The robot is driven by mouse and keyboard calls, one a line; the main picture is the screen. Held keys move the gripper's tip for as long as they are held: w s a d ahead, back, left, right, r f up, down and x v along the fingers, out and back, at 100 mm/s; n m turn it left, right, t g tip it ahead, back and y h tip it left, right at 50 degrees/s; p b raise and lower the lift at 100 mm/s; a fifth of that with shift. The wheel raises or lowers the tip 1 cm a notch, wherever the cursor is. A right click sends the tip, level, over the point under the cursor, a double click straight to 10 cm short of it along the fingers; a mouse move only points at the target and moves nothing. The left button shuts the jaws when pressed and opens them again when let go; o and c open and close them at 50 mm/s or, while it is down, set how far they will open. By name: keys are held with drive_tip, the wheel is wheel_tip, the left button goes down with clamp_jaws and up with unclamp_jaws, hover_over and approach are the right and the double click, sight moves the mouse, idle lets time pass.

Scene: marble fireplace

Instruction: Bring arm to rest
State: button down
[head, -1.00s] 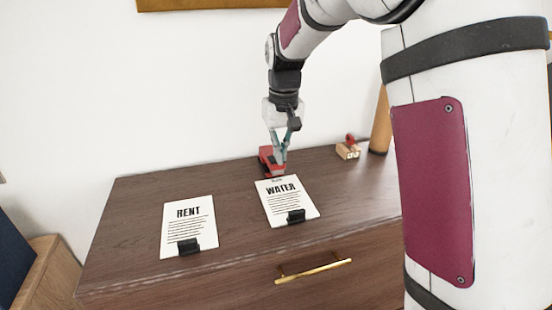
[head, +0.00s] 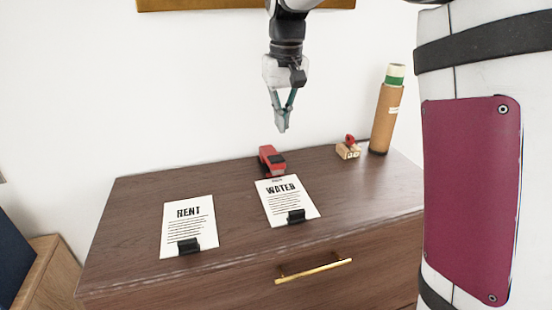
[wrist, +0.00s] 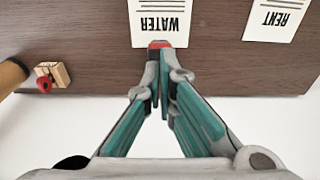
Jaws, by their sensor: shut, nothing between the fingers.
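My gripper (head: 282,129) is shut and empty. It hangs fingers down above the back of the dark wooden dresser, clear of everything on it. In the wrist view its two teal-sided fingers (wrist: 162,112) meet at the tips. Below it a red and black stapler-like object (head: 271,161) stands on the dresser top at the back edge of the WATER sheet (head: 278,207). In the wrist view only a bit of its red end (wrist: 160,44) shows past the fingertips.
The RENT sheet (head: 189,220) lies to the left, with a black clip on it. A small wooden block with a red top (head: 348,150) and a brown tube (head: 385,120) stand at the back right. The dresser top (head: 128,215) is bare at the left. A white wall is behind.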

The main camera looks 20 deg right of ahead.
idle(0.3)
drive_tip(key=s+t, duration=0.4)
drive_tip(key=s, duration=2.4)
drive_tip(key=shift+s+f, duration=0.35)
drive_tip(key=shift+s, duration=0.05)
